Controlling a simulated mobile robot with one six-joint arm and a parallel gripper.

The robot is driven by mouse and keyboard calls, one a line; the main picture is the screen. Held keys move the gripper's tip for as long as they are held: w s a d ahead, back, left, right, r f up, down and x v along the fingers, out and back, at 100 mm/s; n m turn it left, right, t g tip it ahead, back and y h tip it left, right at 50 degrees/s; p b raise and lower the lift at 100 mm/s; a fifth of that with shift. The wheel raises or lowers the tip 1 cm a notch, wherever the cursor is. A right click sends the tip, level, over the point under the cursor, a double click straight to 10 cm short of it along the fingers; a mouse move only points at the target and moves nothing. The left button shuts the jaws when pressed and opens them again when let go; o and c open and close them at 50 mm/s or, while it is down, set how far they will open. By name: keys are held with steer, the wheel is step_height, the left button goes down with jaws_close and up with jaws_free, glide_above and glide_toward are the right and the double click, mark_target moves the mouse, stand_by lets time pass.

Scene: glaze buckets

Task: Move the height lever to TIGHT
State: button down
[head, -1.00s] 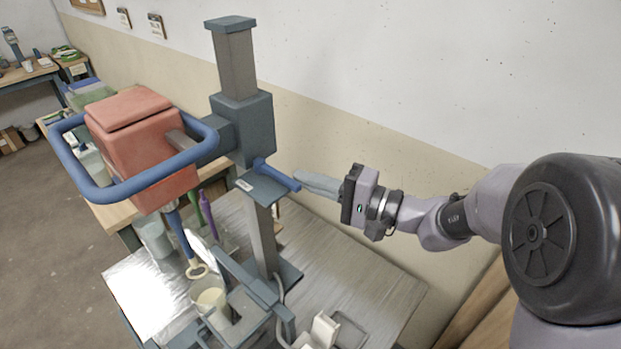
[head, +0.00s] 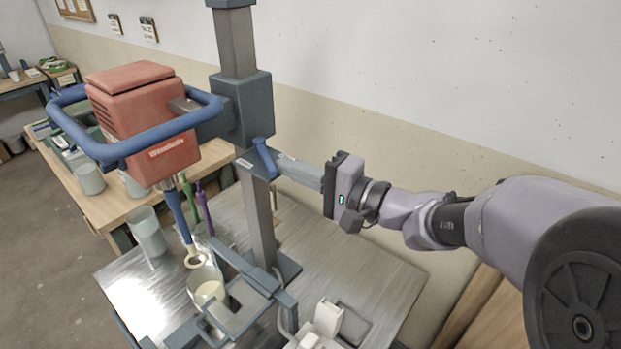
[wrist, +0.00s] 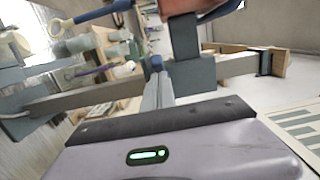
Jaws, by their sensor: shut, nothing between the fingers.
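The height lever (head: 264,158) is a short blue bar on a grey plate at the collar of the mixer's column (head: 262,225). It lies slanted across the plate, one end toward the column and the other toward the front. A small white label (head: 244,163) sits at the plate's left; its writing is too small to read. My gripper (head: 281,168) is shut and empty, its fingers reaching left to the lever's right side. In the wrist view the fingertips (wrist: 157,76) are right at the blue lever (wrist: 157,63); whether they touch it I cannot tell.
The red mixer head (head: 145,125) with its blue ring guard (head: 95,150) hangs left of the column. Below it are a bucket (head: 208,290) and a clamp frame on a metal table (head: 340,265). The wall is behind my arm.

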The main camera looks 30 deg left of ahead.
steer(key=shift+s+a+f+b, duration=0.1)
steer(key=shift+s+a+b, duration=0.2)
steer(key=shift+s+b, duration=0.35)
steer(key=shift+s+a+f+b, duration=0.1)
steer(key=shift+s+a+b, duration=0.2)
steer(key=shift+s+b, duration=0.3)
steer(key=shift+r+b, duration=0.15)
steer(key=shift+b, duration=0.3)
steer(key=shift+s+a, duration=0.15)
steer(key=shift+s, duration=0.05)
steer(key=b, duration=0.1)
glide_toward(276, 175)
steer(key=s, duration=0.1)
steer(key=s+d, duration=0.1)
steer(key=s, duration=0.1)
steer(key=shift+s+p, duration=0.2)
steer(key=shift+p, duration=0.15)
